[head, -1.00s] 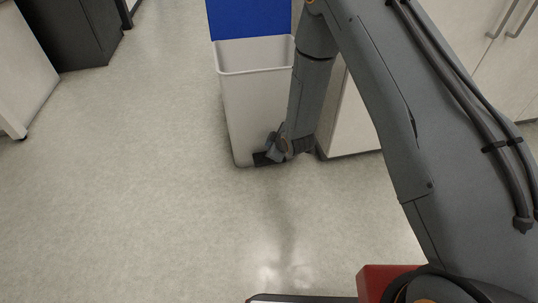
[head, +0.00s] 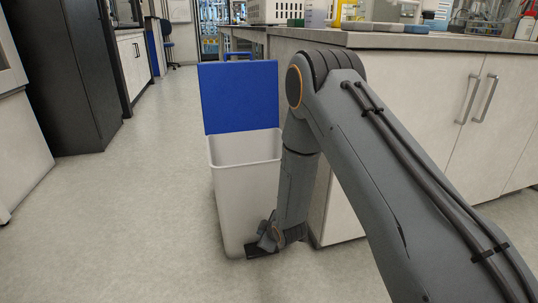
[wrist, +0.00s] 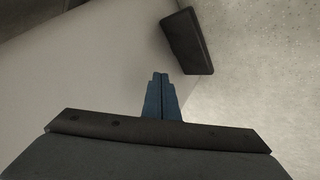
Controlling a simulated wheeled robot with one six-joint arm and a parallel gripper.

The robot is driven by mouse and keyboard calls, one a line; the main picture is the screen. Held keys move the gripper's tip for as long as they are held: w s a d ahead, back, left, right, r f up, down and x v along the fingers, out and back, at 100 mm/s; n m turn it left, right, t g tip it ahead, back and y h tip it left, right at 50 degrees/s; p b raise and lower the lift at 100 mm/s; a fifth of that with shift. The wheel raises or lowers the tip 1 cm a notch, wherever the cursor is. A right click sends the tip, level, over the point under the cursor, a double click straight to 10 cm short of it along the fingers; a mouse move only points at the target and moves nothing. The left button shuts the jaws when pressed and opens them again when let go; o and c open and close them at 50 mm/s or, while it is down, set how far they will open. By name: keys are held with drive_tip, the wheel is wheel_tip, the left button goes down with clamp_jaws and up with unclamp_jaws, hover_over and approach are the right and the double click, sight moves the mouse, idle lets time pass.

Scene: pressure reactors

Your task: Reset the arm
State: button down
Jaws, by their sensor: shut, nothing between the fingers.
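My arm reaches forward and bends down at the elbow in the head view. My gripper (wrist: 160,80) shows in the wrist view with its two blue-grey fingers together and nothing between them. In the head view the end of my arm is low, in front of the bin's lower right side. The bin (head: 235,195) is white with its blue lid (head: 238,97) standing open. Its dark foot pedal (head: 260,251) is at the floor, and it also shows in the wrist view (wrist: 187,41), ahead and right of the fingers. I cannot tell whether the gripper touches the bin.
A white cabinet (head: 425,110) with a crowded benchtop stands right of the bin, close to my arm. A black cabinet (head: 60,80) is at the left. Free floor (head: 120,215) lies left of the bin, with an aisle leading back.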

drive_tip(key=s+a+r+m+g+h+p, duration=0.1)
drive_tip(key=s+r, duration=0.4)
drive_tip(key=r, duration=0.3)
drive_tip(key=s+a+r+m+g+p, duration=0.15)
drive_tip(key=s+r, duration=0.25)
drive_tip(key=r, duration=0.4)
drive_tip(key=s+a+r+m+g+h, duration=0.1)
drive_tip(key=s+r, duration=0.4)
drive_tip(key=r, duration=0.3)
drive_tip(key=s+d+r+m+g+p, duration=0.1)
drive_tip(key=s+d+r+g, duration=0.1)
drive_tip(key=s+r, duration=0.6)
drive_tip(key=s+d+r+m+g+p, duration=0.1)
drive_tip(key=s+d+r+m, duration=0.15)
drive_tip(key=s, duration=0.95)
drive_tip(key=s+d+r+m+g+p, duration=0.1)
drive_tip(key=s+r+g, duration=0.1)
drive_tip(key=s+r, duration=0.65)
drive_tip(key=s+d+r+m+h+p, duration=0.1)
drive_tip(key=d+r+m+p, duration=0.2)
drive_tip(key=d+r+p, duration=0.7)
drive_tip(key=d+r+m+h+p, duration=0.1)
drive_tip(key=d+r+m+p, duration=0.2)
drive_tip(key=d+r+p, duration=0.8)
wheel_tip(320, 180, up, 5)
drive_tip(key=p, duration=1.7)
drive_tip(key=shift+s, duration=0.35)
